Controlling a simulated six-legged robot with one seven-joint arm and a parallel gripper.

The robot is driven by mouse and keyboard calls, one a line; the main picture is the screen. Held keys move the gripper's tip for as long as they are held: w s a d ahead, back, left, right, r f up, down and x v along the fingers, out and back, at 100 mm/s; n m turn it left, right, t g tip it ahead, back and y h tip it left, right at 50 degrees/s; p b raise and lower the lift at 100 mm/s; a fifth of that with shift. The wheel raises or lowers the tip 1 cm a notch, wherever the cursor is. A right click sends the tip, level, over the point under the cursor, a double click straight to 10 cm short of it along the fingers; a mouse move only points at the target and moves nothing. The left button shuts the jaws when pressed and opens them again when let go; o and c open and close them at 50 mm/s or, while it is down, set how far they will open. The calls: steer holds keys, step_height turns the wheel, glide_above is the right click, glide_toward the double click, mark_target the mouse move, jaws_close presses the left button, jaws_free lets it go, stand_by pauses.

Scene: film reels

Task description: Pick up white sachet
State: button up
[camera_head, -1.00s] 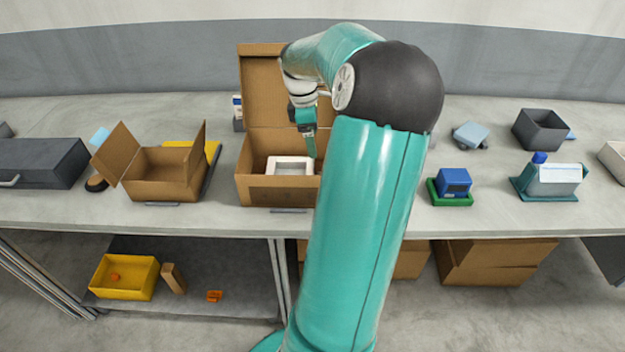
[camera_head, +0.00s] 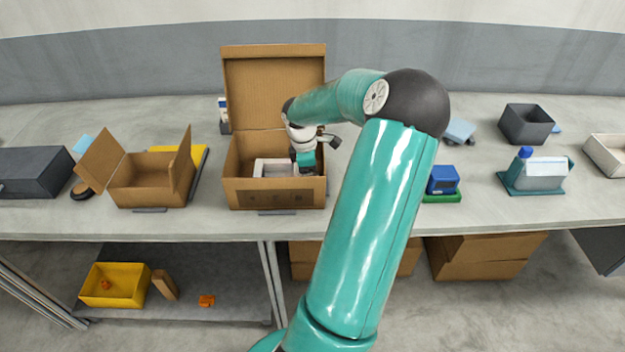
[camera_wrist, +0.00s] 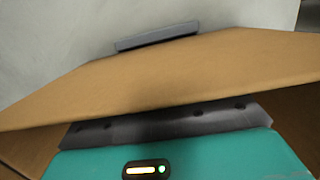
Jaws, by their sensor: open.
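I see nothing that I can clearly name as the white sachet. A white tray-like thing (camera_head: 273,168) lies inside the open cardboard box (camera_head: 255,192); its contents are too small to tell. My gripper (camera_head: 305,163) is open and reaches down into the right part of the box, beside the white thing. Its fingertips are mostly hidden by the box and the arm. In the wrist view, the teal gripper body (camera_wrist: 180,160) is close to the box's cardboard wall (camera_wrist: 190,75), and no sachet shows.
The box's tall lid (camera_head: 275,90) stands up behind my gripper. A smaller open carton (camera_head: 150,180) with raised flaps is on the left. A blue item (camera_head: 443,180) and a white-and-teal item (camera_head: 540,174) stand on the table (camera_head: 390,225) to the right.

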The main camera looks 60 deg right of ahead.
steer(key=shift+f, duration=0.15)
steer(key=shift+c, duration=0.2)
steer(key=c, duration=1)
